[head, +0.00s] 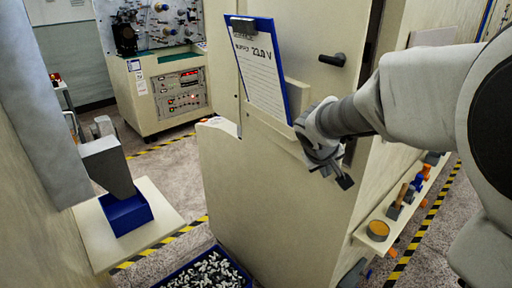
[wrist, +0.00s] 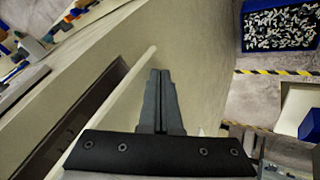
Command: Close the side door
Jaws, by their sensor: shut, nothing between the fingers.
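The side door (head: 290,80) is a cream panel with a black lever handle (head: 333,58) and a clipboard hung on it in the head view. A dark gap (head: 373,30) shows along its right edge, so it stands ajar. My gripper (head: 345,181) is in front of the door's right edge, below the handle. In the wrist view, its fingers (wrist: 160,75) are together and empty, beside the pale door edge (wrist: 130,75). A dark opening (wrist: 80,120) lies left of that edge. I cannot tell whether the fingers touch the door.
A shelf with a yellow pot (head: 379,230) and tools runs along the cabinet's right side. A blue bin of small parts (head: 210,270) is on the floor below. A blue box (head: 127,212) stands on a pale platform at left. Carpet is clear beyond.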

